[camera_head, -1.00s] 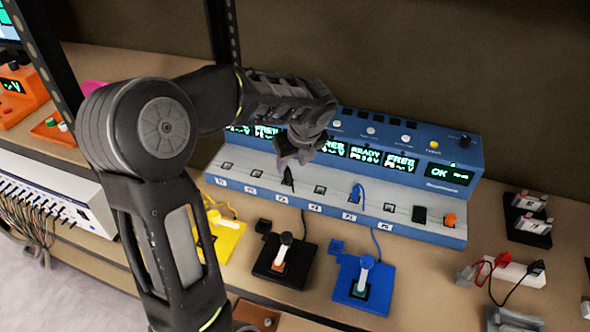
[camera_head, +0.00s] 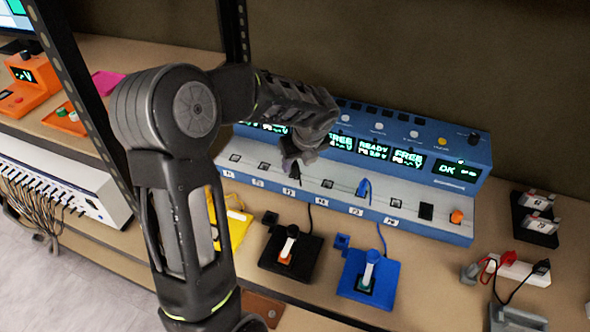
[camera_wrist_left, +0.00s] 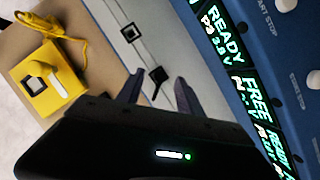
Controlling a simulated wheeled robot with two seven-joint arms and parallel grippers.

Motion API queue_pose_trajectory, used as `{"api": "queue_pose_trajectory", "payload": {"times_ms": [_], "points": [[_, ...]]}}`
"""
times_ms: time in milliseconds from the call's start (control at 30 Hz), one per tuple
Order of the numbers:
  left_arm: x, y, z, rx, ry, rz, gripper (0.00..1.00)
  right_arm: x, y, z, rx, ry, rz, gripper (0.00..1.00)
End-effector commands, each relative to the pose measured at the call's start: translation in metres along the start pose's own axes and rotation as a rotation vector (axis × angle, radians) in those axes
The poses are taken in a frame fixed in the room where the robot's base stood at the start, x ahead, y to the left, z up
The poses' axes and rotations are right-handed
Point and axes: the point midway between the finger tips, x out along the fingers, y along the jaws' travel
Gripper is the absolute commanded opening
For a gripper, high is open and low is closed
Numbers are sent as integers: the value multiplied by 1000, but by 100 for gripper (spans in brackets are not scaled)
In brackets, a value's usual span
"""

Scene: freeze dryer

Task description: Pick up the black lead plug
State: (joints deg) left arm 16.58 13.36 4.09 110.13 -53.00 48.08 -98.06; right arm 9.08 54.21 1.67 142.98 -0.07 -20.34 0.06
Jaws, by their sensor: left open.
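The black lead plug (camera_wrist_left: 158,75) sits in a socket on the grey front ledge of the blue device. In the left wrist view it appears between my left gripper's (camera_wrist_left: 160,80) two fingertips, with a gap on either side. In the head view my left gripper (camera_head: 297,165) is over the ledge and hides most of the plug. Its black lead (camera_head: 308,192) runs down to the black pad (camera_head: 291,257) with an upright handle. My left gripper is open and empty. My right gripper is not in view.
The blue device (camera_head: 455,150) with lit displays stands behind the ledge. A blue plug (camera_head: 363,188) stands to the right in the ledge, with its lead to a blue pad (camera_head: 368,275). A yellow pad (camera_head: 236,228) lies left. A dark rack post (camera_head: 75,110) stands at left.

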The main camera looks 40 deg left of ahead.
Motion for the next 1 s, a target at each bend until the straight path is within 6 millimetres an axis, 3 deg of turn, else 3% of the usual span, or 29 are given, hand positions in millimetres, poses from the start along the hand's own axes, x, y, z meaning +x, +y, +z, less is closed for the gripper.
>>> {"api": "queue_pose_trajectory", "payload": {"times_ms": [133, 267, 867, 1000], "points": [[23, 0, 0, 1, 2, 3, 43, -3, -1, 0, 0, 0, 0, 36], [33, 0, 1, 1, 1, 2, 43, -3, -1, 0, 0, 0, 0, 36], [34, 0, 1, 0, 0, 0, 43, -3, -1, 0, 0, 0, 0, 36], [34, 0, 1, 0, 0, 0, 32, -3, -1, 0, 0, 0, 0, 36]]}}
